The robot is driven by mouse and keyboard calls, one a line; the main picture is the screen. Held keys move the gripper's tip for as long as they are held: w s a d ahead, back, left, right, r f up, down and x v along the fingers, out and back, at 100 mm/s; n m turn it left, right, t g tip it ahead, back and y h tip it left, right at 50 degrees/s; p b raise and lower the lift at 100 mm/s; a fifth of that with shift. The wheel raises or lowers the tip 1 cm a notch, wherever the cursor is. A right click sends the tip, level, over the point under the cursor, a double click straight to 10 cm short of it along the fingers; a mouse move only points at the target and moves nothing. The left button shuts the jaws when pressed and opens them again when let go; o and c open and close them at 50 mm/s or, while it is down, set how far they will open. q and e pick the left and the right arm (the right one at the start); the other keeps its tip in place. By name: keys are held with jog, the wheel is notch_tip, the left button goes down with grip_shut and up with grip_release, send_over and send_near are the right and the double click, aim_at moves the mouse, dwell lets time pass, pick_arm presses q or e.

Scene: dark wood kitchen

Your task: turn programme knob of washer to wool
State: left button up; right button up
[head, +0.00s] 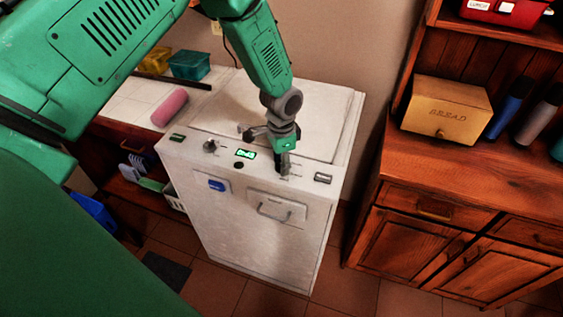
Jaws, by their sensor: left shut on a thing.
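The white washer (262,228) stands in the middle of the head view, with its controls along the top front edge. My left gripper (283,166) points down at the right part of this panel and is shut on a knob there, taken as the programme knob. The gripper hides most of that knob, so its pointer and the wool mark cannot be made out. Another dark knob (210,146) sits at the panel's left. A green lit display (245,153) lies between them. My right gripper is out of view.
A drawer with a handle (277,208) is on the washer's front. A pink cylinder (170,107) lies on the counter to the left, near yellow and teal bins. A wooden cabinet with a bread box (447,110) stands at the right. Floor is clear between washer and cabinet.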

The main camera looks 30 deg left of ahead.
pick_arm(q)
jog(key=shift+w+r+m, duration=0.15)
jog(key=shift+w+m, duration=0.2)
jog(key=shift+m, duration=0.65)
jog(key=o, duration=1.1)
jog(key=shift+o, duration=0.3)
jog(key=shift+s, duration=0.1)
